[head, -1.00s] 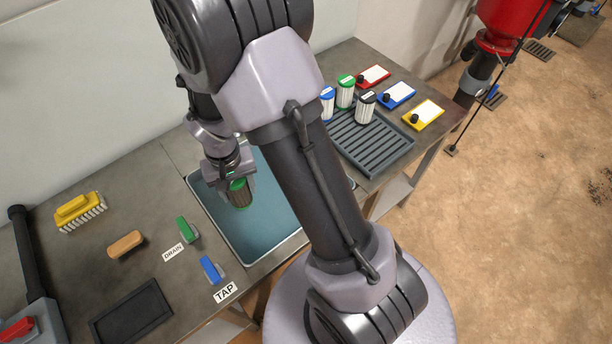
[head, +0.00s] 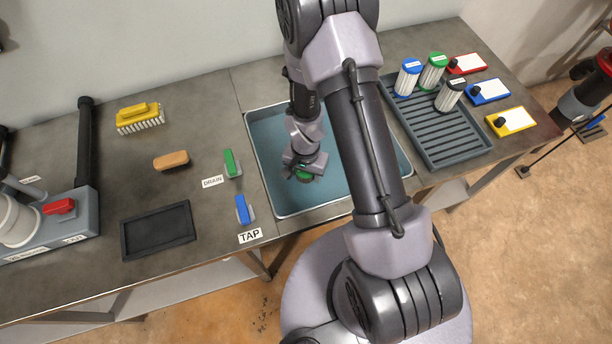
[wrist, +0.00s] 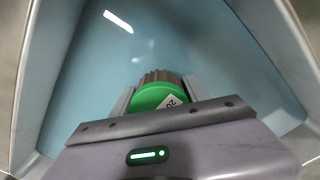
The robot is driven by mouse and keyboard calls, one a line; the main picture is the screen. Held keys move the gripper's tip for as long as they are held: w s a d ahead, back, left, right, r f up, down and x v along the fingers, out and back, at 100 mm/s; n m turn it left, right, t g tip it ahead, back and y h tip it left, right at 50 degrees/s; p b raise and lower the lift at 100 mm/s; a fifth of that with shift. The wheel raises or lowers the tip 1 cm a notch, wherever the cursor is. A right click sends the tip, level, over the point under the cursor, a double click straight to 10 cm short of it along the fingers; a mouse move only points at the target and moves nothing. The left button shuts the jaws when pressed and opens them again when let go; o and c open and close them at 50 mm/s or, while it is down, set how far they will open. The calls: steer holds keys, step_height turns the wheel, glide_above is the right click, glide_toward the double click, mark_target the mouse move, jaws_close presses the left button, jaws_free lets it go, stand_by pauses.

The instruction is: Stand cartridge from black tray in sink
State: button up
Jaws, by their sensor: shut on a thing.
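My gripper (head: 304,172) is shut on a cartridge with a green cap (wrist: 158,93) and a brown, ribbed body. In the wrist view the cap sits between the two fingers, with part of a white label showing. In the head view only a bit of the green cap shows under my gripper, inside the outline of the sink (head: 338,184). Whether the cartridge touches the sink floor cannot be told. The sink is a blue-grey basin and looks otherwise empty. The black tray (head: 126,242) lies empty on the counter to the left.
A ribbed rack (head: 450,150) right of the sink holds white cartridges with blue (head: 408,78), green (head: 433,72) and black (head: 450,96) caps. Left of the sink are green (head: 231,163) and blue (head: 243,210) handles, a tan brush (head: 171,160) and a yellow brush (head: 140,116).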

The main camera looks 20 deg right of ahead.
steer(key=shift+f, duration=0.2)
steer(key=o, duration=1.5)
steer(key=shift+r, duration=0.15)
